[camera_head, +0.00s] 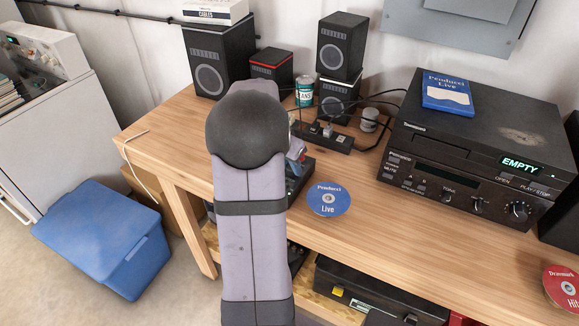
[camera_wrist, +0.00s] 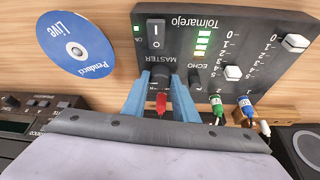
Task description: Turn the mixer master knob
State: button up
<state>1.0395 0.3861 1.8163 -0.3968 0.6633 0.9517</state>
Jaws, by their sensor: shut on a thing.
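The black mixer (camera_wrist: 255,35) fills the upper right of the wrist view, its labels upside down. The dark master knob (camera_wrist: 162,76) sits below the MASTER label, between the two blue fingers of my gripper (camera_wrist: 161,98). The fingers are closed on the knob's sides, and the contact itself is partly hidden. A red plug (camera_wrist: 161,103) shows just below the knob, between the fingers. In the head view my arm covers most of the mixer (camera_head: 301,177) and the knob.
Green (camera_wrist: 217,109) and blue (camera_wrist: 247,107) plugs stand close to the right finger. A blue disc (camera_head: 328,199) lies beside the mixer, with a black player (camera_head: 470,135) to its right. Speakers (camera_head: 341,46) and a power strip (camera_head: 328,137) stand behind.

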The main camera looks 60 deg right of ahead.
jog(key=shift+r+n+t, duration=0.1)
jog(key=shift+n+t, duration=0.3)
jog(key=shift+n, duration=0.6)
jog(key=o, duration=1.1)
jog(key=shift+c, duration=0.2)
jog(key=b+v, duration=0.1)
jog(key=v, duration=0.6)
jog(key=shift+a+r, duration=0.1)
jog(key=shift+r, duration=0.05)
